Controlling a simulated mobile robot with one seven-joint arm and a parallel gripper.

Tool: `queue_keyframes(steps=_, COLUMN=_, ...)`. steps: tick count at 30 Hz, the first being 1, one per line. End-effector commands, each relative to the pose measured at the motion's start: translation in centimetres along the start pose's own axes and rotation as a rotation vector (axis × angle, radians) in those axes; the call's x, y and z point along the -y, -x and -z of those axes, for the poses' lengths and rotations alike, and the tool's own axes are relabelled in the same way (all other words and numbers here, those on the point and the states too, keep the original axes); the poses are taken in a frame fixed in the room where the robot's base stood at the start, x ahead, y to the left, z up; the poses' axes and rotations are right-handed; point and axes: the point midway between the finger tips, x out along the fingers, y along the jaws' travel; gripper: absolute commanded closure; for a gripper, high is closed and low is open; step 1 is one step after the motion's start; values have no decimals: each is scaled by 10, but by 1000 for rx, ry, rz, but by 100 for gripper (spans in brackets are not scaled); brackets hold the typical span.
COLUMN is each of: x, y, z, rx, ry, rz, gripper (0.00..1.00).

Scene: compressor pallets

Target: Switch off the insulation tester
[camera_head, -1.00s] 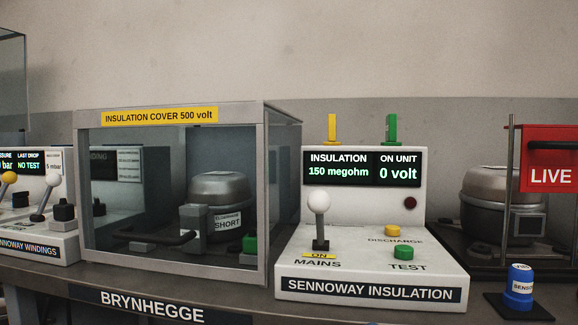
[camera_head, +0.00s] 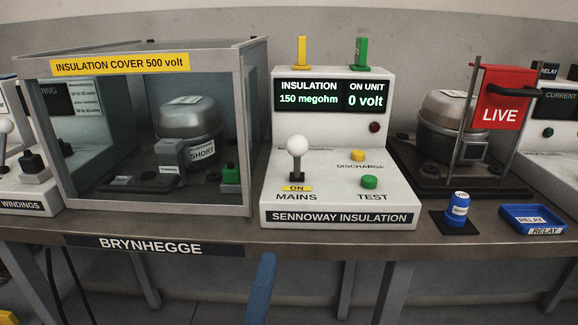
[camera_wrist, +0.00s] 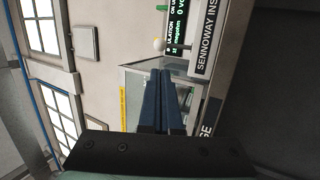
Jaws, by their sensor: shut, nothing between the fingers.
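The insulation tester (camera_head: 335,216) is a white unit labelled SENNOWAY INSULATION in the middle of the bench. Its display (camera_head: 332,97) reads 150 megohm and 0 volt. Its MAINS lever (camera_head: 296,160) has a white ball knob, and a yellow ON label shows at its foot. A yellow DISCHARGE button (camera_head: 358,155) and a green TEST button (camera_head: 369,181) are to the right. In the wrist view, my gripper (camera_wrist: 160,73) is shut and empty, its dark blue fingers pointing toward the tester. The lever's white knob (camera_wrist: 158,44) shows just beyond the tips, apart from them.
A glass INSULATION COVER (camera_head: 150,212) with a compressor inside stands close left of the tester. The bench's front edge is clear.

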Motion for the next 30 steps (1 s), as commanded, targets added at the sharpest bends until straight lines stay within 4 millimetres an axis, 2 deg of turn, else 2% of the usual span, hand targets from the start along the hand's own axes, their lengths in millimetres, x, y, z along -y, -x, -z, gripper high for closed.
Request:
queue_keyframes(steps=5, x=-2, y=-7, z=0, rx=2, ry=-2, rz=-1, gripper=100)
queue_keyframes(steps=8, x=-3, y=-20, z=-1, rx=4, ry=-2, rz=-2, gripper=100)
queue_keyframes(steps=21, x=-4, y=-106, z=-1, rx=4, ry=-3, rz=-3, gripper=100)
queue_keyframes(steps=25, x=-3, y=-124, z=-1, rx=2, ry=-4, rz=-2, gripper=100)
queue_keyframes(steps=30, x=-1, y=-138, z=-1, rx=2, ry=-2, rz=-1, gripper=100)
